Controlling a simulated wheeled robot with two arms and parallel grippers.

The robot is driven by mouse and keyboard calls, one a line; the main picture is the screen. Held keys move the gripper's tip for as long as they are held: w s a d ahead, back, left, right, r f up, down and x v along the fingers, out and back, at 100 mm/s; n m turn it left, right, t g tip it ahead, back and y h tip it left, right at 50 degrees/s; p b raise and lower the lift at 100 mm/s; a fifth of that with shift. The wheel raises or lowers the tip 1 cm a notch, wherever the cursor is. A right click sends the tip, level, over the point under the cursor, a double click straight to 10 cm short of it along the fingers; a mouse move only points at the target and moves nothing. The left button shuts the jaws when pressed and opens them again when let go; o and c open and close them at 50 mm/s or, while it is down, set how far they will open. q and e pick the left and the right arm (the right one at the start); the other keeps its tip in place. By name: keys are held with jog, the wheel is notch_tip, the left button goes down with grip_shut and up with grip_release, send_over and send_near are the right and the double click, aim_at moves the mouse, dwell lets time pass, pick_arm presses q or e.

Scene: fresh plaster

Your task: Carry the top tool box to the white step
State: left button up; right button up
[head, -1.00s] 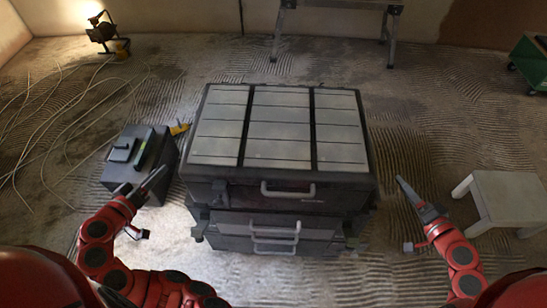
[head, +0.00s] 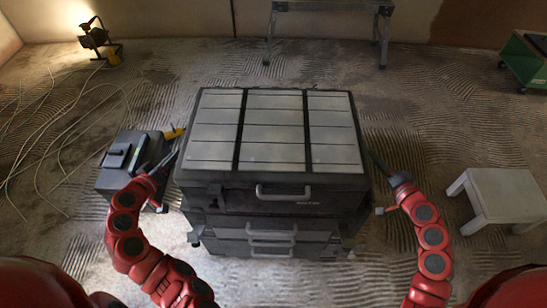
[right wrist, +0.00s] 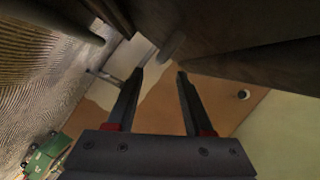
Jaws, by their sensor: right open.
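The top tool box (head: 272,193) is dark with light grey panels on its lid and a handle on its front. It sits on a stack of tool boxes (head: 262,236). My left gripper (head: 168,160) is at the left side of the top box. Whether the left fingers are apart is unclear. The white step (head: 503,190) stands on the floor at the right.
A small dark tool box (head: 128,178) with a handle stands left of the stack, close to my left arm. A metal trestle (head: 330,6) stands behind, a green cart (head: 526,60) back right.

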pick_arm(q)
jog(key=x, duration=0.6)
jog(key=shift+w+f, duration=0.1)
jog(key=shift+w, duration=0.1)
pick_arm(e)
jog(key=x, duration=0.6)
jog(key=shift+w+a, duration=0.1)
jog(key=shift+w, duration=0.1)
pick_arm(q)
grip_shut()
pick_arm(e)
jog(key=c, duration=0.6)
grip_shut()
